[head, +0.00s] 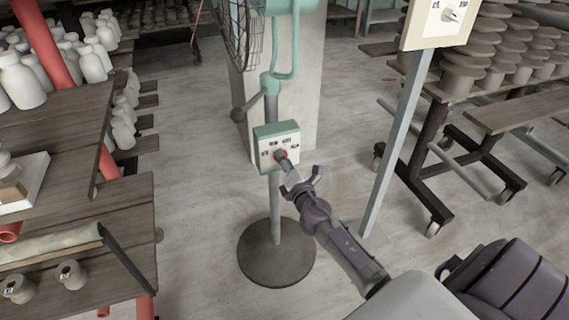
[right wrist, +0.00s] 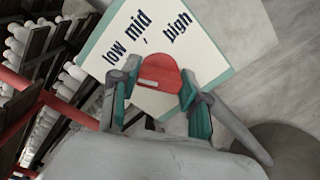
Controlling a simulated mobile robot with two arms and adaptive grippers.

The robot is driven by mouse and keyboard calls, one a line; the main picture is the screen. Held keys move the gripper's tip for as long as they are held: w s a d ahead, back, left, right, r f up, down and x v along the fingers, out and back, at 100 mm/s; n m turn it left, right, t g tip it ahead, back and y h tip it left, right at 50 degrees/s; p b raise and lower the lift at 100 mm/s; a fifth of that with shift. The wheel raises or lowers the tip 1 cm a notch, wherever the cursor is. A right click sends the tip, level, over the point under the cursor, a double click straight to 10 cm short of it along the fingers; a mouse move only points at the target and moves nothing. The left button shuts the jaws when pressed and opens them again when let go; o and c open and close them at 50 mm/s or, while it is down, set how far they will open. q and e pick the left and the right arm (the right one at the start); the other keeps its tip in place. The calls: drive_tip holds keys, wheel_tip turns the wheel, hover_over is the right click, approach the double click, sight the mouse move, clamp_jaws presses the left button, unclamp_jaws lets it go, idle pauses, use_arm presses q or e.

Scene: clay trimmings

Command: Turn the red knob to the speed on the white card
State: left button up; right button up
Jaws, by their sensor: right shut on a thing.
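The red knob (head: 281,155) is on the pale front of a green-edged control box (head: 262,158) on the fan's stand. In the right wrist view, the red knob (right wrist: 158,70) has a pale mark, and the panel (right wrist: 190,45) reads "low", "mid" and "high". I cannot tell which word the mark faces. My right gripper (head: 290,168) is shut on the knob, its teal finger pads (right wrist: 157,88) on either side. A pale board (head: 449,14) on a post at the upper right may be the white card; its small marks are unreadable. My left gripper is not in view.
The fan's round base (head: 276,262) stands on the floor below the box. A grey post (head: 396,150) rises right of my right arm. Wooden shelving with pale bottles (head: 22,82) is at left; wheeled racks with stacked clay pieces (head: 480,45) are at right.

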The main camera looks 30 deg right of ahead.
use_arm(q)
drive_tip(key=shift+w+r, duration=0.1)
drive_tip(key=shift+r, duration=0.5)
use_arm(e)
drive_tip(key=shift+m, duration=0.6)
drive_tip(key=o, duration=1.1)
drive_tip(key=shift+o, duration=0.2)
drive_tip(key=v, duration=1.2)
